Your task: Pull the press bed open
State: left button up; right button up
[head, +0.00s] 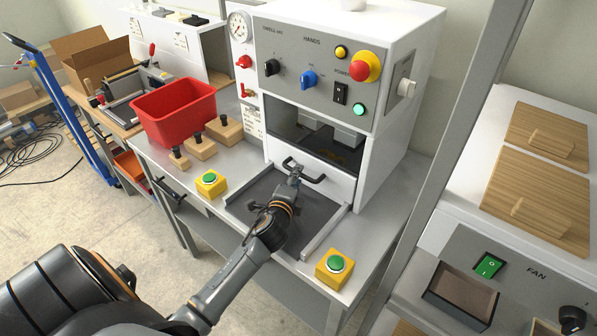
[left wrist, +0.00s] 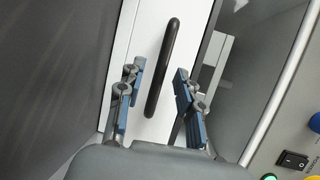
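The press bed's white front panel (head: 335,180) stands at the press opening, with a black bar handle (head: 317,180) on it. In the left wrist view, the handle (left wrist: 163,65) runs up the white panel (left wrist: 150,120). My left gripper (head: 296,170) is at the handle in the head view. In the left wrist view, my left gripper (left wrist: 160,85) is open, with one blue-padded finger on each side of the handle and visible gaps to it. I cannot tell how deep the fingers reach around the bar. My right gripper is not in view.
A dark plate with side rails (head: 328,232) lies before the panel. Green buttons on yellow boxes stand at its left (head: 211,183) and right (head: 334,268). A red bin (head: 175,112) and wooden blocks (head: 224,131) are at left. The press housing (head: 400,90) rises above.

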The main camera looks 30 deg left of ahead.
pick_arm(q)
jog(key=shift+x, duration=1.4)
jog(key=shift+c, duration=0.2)
grip_shut()
